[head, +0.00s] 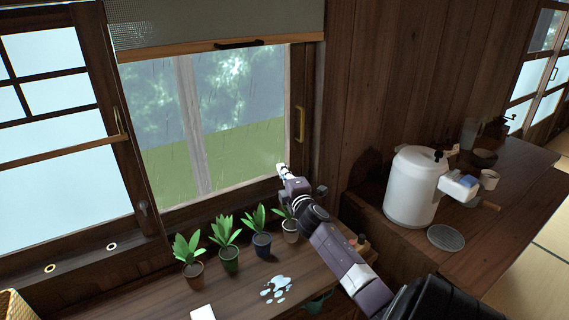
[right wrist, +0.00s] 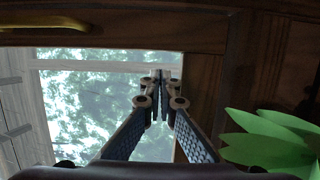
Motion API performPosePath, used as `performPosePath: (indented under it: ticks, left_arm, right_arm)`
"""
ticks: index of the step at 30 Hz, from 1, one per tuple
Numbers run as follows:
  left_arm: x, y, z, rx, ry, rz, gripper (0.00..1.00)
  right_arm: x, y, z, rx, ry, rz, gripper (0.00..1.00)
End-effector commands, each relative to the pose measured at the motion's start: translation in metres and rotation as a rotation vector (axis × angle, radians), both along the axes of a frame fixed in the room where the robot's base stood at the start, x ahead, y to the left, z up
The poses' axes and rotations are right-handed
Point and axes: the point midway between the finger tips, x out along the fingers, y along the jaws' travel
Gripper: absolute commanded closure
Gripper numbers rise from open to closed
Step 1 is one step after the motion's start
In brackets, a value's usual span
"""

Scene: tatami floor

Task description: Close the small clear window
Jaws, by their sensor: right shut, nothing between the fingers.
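The clear window (head: 225,120) has a dark wooden frame, with trees and rain streaks behind it. A brass handle (head: 300,124) is on its right stile; a brass handle also shows at the upper left of the right wrist view (right wrist: 45,26). I cannot tell whether a pane fills the whole opening. My right gripper (head: 281,168) is shut and empty at the window's lower right corner, below the handle and apart from it. In the right wrist view its fingertips (right wrist: 160,78) meet in front of the bright view outside. My left gripper is out of view.
Several potted plants (head: 229,258) line the sill under the window, one right beside my right arm. A puddle (head: 276,289) lies on the wood. A blind (head: 210,22) hangs above. A white dispenser (head: 413,188) stands on the right counter. A paned window (head: 55,150) is at left.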

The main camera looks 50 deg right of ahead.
Motion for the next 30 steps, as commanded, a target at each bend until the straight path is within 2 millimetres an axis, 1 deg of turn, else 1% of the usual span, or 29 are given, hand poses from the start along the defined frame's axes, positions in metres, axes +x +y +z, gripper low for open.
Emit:
performPosePath:
  ticks: [1, 2, 7, 9, 11, 16, 18, 20, 24, 30]
  left_arm:
    - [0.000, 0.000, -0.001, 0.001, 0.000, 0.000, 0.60]
    - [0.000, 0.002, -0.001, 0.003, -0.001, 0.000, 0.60]
    - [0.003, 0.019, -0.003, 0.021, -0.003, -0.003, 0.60]
    - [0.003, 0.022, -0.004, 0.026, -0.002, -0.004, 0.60]
    - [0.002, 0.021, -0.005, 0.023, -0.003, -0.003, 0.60]
    - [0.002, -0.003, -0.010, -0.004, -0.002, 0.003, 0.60]
    - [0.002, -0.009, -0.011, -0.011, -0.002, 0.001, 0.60]
    - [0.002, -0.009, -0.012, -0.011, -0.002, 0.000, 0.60]
    - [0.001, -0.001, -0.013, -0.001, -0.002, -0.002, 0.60]
    - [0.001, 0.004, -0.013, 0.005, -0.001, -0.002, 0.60]
  right_arm:
    - [0.003, 0.002, 0.000, 0.000, -0.001, 0.002, 1.00]
    - [0.001, 0.003, -0.001, -0.001, 0.001, 0.002, 1.00]
    - [-0.017, 0.015, -0.002, 0.001, 0.001, 0.005, 1.00]
    - [-0.025, 0.020, -0.002, 0.001, 0.000, 0.005, 1.00]
    - [-0.032, 0.025, -0.003, 0.001, 0.000, 0.006, 1.00]
    - [-0.055, 0.040, -0.002, 0.001, 0.000, 0.006, 1.00]
    - [-0.063, 0.045, -0.002, 0.001, 0.000, 0.006, 1.00]
    - [-0.069, 0.049, -0.002, 0.001, 0.000, 0.006, 1.00]
    - [-0.078, 0.054, -0.001, 0.001, -0.001, 0.005, 1.00]
    - [-0.082, 0.056, 0.000, 0.002, -0.001, 0.005, 1.00]
